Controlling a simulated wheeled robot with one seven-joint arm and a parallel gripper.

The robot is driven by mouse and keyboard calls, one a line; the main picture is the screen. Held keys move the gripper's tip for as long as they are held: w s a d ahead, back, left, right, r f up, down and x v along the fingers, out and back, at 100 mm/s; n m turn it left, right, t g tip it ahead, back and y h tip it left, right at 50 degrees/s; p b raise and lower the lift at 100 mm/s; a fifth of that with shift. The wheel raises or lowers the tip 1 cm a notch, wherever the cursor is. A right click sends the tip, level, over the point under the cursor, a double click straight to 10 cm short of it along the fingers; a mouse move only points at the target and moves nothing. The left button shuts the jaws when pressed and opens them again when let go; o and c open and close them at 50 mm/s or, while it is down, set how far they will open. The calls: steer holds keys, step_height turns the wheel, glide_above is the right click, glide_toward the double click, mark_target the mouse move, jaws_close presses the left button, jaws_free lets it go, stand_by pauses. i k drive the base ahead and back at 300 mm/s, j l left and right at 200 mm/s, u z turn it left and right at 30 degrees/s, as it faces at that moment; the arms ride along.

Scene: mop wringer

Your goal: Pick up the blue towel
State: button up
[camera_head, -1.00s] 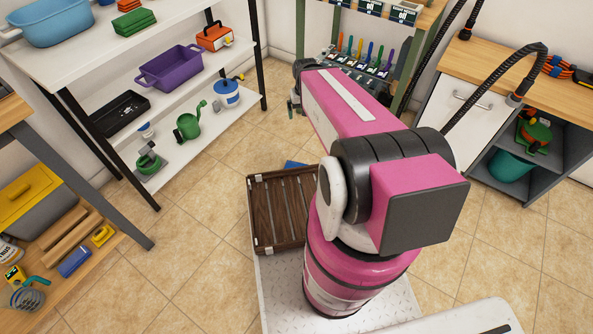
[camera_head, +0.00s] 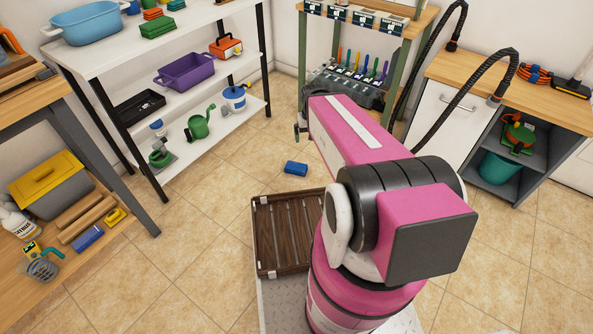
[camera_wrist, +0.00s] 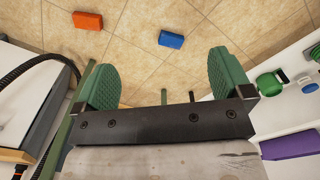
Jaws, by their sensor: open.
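The blue towel (camera_head: 296,168), a small folded block, lies on the tiled floor past the wooden slatted tray. In the wrist view the blue towel (camera_wrist: 171,39) shows beyond my fingertips, slightly right of centre. My gripper (camera_wrist: 165,80) is open, its two green pads wide apart with nothing between them. It is apart from the towel, above the floor. In the head view my pink arm hides most of the gripper.
An orange block (camera_wrist: 88,21) lies on the floor left of the towel in the wrist view. A white shelf (camera_head: 205,140) stands left, a green-framed rack (camera_head: 303,60) behind, a cabinet (camera_head: 440,110) right. Floor around the towel is clear.

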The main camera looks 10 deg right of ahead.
mark_target(293, 168)
steer(key=j+z, duration=0.15)
steer(key=z, duration=0.3)
steer(key=j+z, duration=0.1)
steer(key=z, duration=0.35)
steer(key=j+z, duration=0.1)
steer(key=z, duration=0.35)
steer(key=k+j+z, duration=0.1)
steer(key=z, duration=0.4)
steer(key=k+j+z, duration=0.1)
steer(key=k+j, duration=0.55)
